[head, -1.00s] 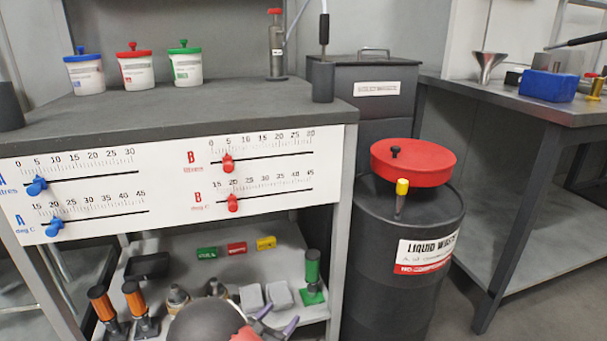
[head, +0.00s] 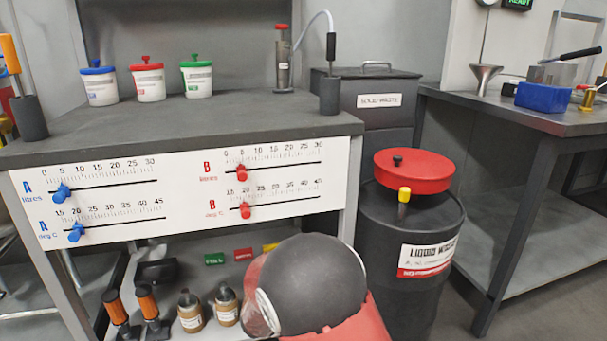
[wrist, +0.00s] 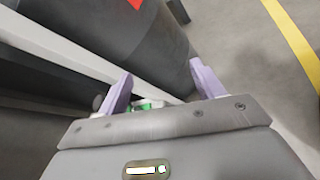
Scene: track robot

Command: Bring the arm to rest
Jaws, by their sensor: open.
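My gripper (wrist: 160,88) shows in the wrist view with its two pale purple fingers apart and nothing between them. It points down past the side of the dark drum, with the floor on the right. A small green thing (wrist: 145,104) shows beyond the gripper, low between the fingers, too small to tell apart. In the head view my rounded dark and red arm link (head: 312,285) fills the lower middle, in front of the bench's lower shelf. The gripper itself does not show in the head view.
The bench (head: 200,125) stands close, with three lidded tubs on top and a slider panel (head: 190,190) on its front. The liquid waste drum (head: 395,290) with a red lid (head: 414,172) stands right of my arm. A second table (head: 530,118) is farther right.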

